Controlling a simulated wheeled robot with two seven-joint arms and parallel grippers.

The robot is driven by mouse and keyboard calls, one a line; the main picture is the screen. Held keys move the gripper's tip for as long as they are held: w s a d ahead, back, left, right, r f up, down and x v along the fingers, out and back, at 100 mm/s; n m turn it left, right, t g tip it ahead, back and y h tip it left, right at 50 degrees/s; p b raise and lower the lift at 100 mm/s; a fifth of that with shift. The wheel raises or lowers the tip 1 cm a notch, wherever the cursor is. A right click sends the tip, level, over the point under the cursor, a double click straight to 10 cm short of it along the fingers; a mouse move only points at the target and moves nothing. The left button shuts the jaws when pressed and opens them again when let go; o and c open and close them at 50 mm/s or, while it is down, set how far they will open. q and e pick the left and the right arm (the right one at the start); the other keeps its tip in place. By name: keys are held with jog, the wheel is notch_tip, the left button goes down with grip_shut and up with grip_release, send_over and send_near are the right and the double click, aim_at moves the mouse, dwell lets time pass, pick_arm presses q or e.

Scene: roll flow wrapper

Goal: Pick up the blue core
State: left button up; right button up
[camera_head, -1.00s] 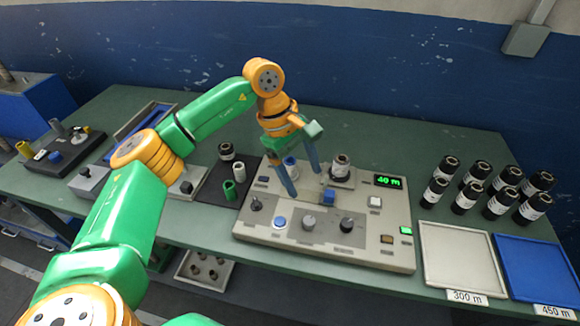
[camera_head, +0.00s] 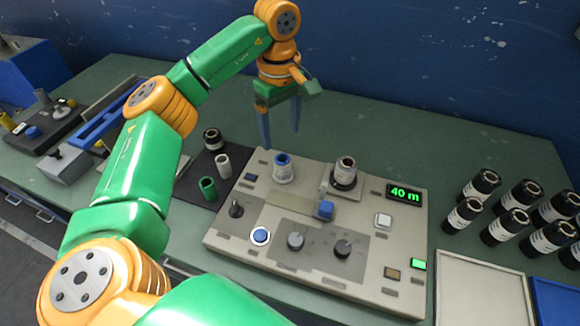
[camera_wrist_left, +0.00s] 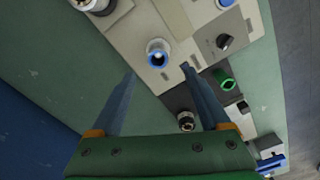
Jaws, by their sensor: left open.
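The blue core (camera_head: 283,160) stands upright on a pale round base at the back left of the grey machine panel. In the left wrist view the blue core (camera_wrist_left: 158,52) shows as a blue ring with a pale middle, just beyond the fingertips. My left gripper (camera_head: 280,137) is open and empty, fingers pointing down, above and behind the core in the head view. In the left wrist view the gripper (camera_wrist_left: 158,71) has its two fingers spread, with the core seen between and past their tips. My right gripper is not in view.
A black-and-white roll (camera_head: 345,172) stands on the panel right of the core. A white core (camera_head: 223,165), a green core (camera_head: 208,188) and a dark roll (camera_head: 212,139) stand on a black mat (camera_head: 190,185) at left. Several dark rolls stand at right. The display (camera_head: 405,192) reads 40 m.

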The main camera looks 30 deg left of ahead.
aim_at(283, 162)
pick_arm(q)
jog(key=f+b, duration=0.2)
jog(key=f, duration=0.2)
jog(key=shift+s+b, duration=0.3)
jog(key=shift+b, duration=0.1)
jog(key=f, duration=0.2)
jog(key=f+p, duration=0.1)
jog(key=f, duration=0.3)
jog(key=shift+w+p, duration=0.35)
jog(key=shift+w, duration=0.05)
jog(key=shift+f, duration=0.4)
grip_shut()
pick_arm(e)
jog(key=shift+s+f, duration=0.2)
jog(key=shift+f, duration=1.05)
